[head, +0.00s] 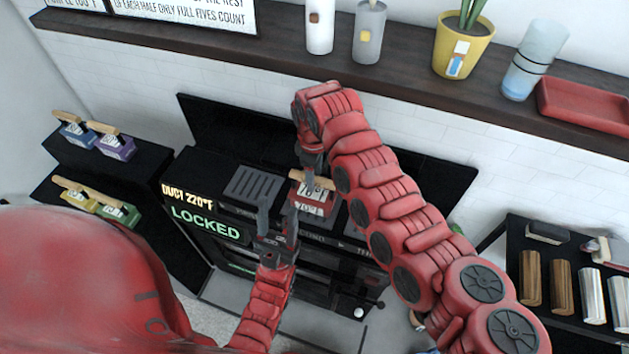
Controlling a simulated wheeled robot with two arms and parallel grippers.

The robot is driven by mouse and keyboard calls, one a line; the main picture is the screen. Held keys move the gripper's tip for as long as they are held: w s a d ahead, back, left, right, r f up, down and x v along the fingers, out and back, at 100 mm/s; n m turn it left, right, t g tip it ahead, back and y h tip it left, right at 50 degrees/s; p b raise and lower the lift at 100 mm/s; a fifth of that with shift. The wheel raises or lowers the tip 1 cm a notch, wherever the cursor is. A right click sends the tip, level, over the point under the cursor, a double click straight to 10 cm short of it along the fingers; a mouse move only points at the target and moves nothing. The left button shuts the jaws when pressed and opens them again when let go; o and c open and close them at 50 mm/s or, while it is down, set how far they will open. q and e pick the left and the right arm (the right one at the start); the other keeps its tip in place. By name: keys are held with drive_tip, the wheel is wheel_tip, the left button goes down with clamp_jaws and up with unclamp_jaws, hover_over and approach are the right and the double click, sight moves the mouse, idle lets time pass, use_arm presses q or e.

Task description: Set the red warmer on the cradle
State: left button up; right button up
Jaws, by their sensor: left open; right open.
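The red warmer (311,203), with white "70°F" labels and a wooden handle, stands upright on top of the black unit. My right gripper (312,167) is open and points down at the handle; I cannot tell whether it touches. My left gripper (278,210) is open and points up, with its right finger beside or in front of the warmer's left side. A grey slotted plate (254,184) lies left of the warmer; I cannot tell whether it is the cradle. My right arm hides part of the unit's top.
The black unit's front shows "DUCT 220°F" and a green "LOCKED" sign (206,223). Blue, purple, yellow and green handled blocks stand on the left steps (60,148). A dark wall shelf (250,55) holds cylinders, a yellow pot and a red tray.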

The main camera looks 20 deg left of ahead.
wheel_tip(320, 180, up, 10)
drive_tip(key=b, duration=0.3)
drive_tip(key=shift+f, duration=0.15)
drive_tip(key=shift+a, duration=0.15)
